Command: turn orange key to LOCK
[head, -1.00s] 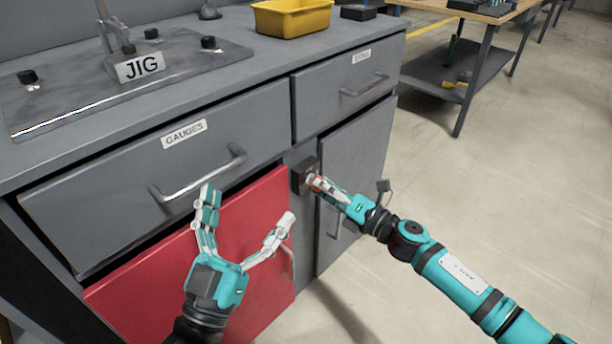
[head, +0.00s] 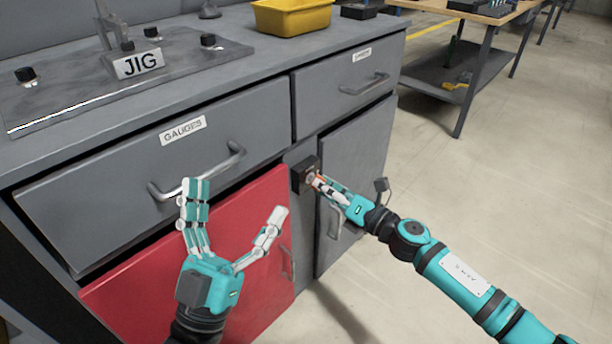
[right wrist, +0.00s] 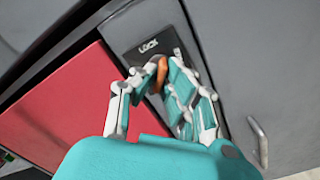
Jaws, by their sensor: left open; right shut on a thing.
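The orange key (right wrist: 153,72) sits at the dark lock plate (right wrist: 138,35) in the right wrist view, just below the word LOCK. A second label at the plate's right side is partly hidden by my fingers. In the head view the lock block (head: 300,176) is on the cabinet front between the red door and the right grey door. My right gripper (head: 318,182) is shut on the orange key; its fingers (right wrist: 155,90) cover much of it. My left gripper (head: 237,205) is open and empty in front of the red door (head: 250,225).
The GAUGES drawer handle (head: 197,175) projects just behind my left fingers. The right grey door (head: 352,190) has a handle near my right gripper. A yellow bin (head: 290,18) and a JIG plate (head: 100,85) stand on top.

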